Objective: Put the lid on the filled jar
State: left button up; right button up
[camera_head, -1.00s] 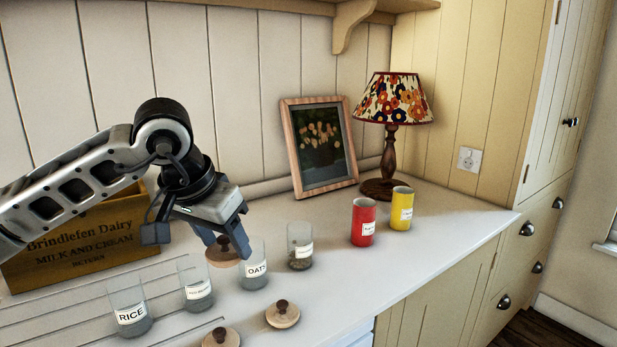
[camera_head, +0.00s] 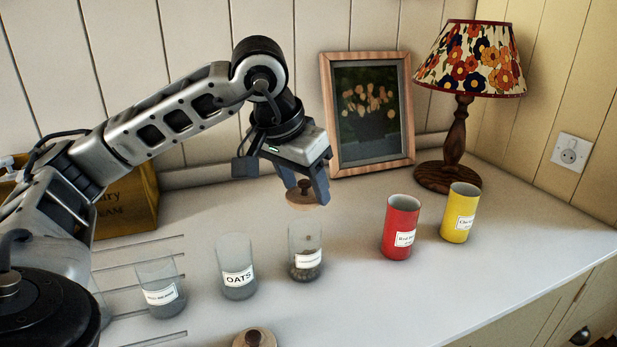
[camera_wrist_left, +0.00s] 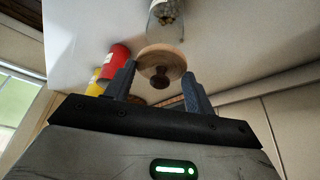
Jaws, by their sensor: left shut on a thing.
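The filled jar (camera_head: 306,262) is clear glass with a white label and brown bits in its lower part. It stands upright on the counter with an open top. My left gripper (camera_head: 306,191) is shut on a round wooden lid (camera_head: 303,202) with a dark knob. The lid appears just above the jar's mouth in the head view, apart from it. In the left wrist view the lid (camera_wrist_left: 160,60) sits between the fingers, and the jar (camera_wrist_left: 166,18) shows beyond it with its contents visible. My right gripper is not in view.
The OATS jar (camera_head: 237,272) and another labelled jar (camera_head: 160,290) stand left of the filled jar. Another wooden lid (camera_head: 254,339) lies at the front. A red canister (camera_head: 401,228), yellow canister (camera_head: 460,212), lamp (camera_head: 456,140) and picture frame (camera_head: 368,110) stand to the right and behind.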

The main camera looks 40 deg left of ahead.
aim_at(299, 197)
pick_arm(q)
notch_tip(299, 197, down, 4)
jog(key=b, duration=0.3)
jog(key=shift+f, duration=0.2)
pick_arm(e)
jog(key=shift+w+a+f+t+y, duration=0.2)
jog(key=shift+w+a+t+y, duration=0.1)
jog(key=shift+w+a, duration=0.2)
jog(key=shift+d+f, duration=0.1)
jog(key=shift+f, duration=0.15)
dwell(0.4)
pick_arm(q)
jog(key=shift+f+b, duration=0.7)
jog(key=shift+b, duration=0.15)
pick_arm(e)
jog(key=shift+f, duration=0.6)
pick_arm(q)
jog(key=o, duration=0.7)
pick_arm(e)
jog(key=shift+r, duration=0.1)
